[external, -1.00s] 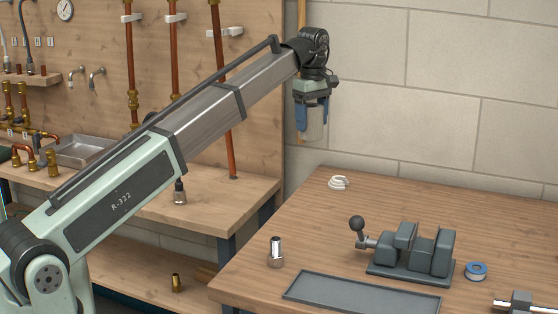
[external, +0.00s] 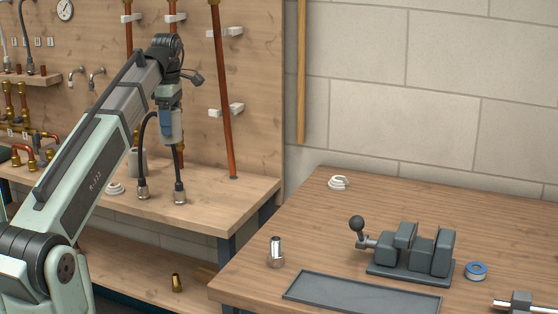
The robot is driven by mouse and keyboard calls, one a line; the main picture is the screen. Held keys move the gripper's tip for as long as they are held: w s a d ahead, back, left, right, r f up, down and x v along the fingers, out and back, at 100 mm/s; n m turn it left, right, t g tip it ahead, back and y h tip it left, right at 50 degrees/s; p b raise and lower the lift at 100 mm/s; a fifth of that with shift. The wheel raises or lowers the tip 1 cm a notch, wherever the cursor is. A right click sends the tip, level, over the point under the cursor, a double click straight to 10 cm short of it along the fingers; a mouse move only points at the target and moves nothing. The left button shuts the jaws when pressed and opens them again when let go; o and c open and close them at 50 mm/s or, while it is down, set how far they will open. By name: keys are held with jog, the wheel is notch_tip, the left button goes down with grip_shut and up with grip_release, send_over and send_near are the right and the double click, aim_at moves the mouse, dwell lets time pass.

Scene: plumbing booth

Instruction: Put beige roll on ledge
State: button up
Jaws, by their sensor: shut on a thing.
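My gripper (external: 170,127) is in the external view at the left, in front of the wooden back board and above the left workbench. The arm and fingers hide part of the roll. A small wooden ledge (external: 52,79) juts from the back board at the upper left, away from the gripper.
Two dark hoses with metal ends (external: 179,194) stand on the left workbench (external: 225,195) below the gripper. Copper pipes (external: 222,90) line the board. The right table holds a vise (external: 412,252).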

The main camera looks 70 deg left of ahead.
jog(key=s+n, duration=0.2)
jog(key=s, duration=0.6)
notch_tip(320, 180, down, 12)
jog(key=w, duration=0.1)
jog(key=shift+a+f, duration=0.15)
jog(key=shift+f, duration=0.05)
jog(key=shift+w+a+f, duration=0.1)
jog(key=shift+f, duration=0.25)
jog(key=w+a, duration=1.4)
jog(key=shift+f, duration=3.55)
jog(key=shift+f, duration=0.15)
jog(key=o, duration=1.1)
jog(key=shift+c, duration=0.2)
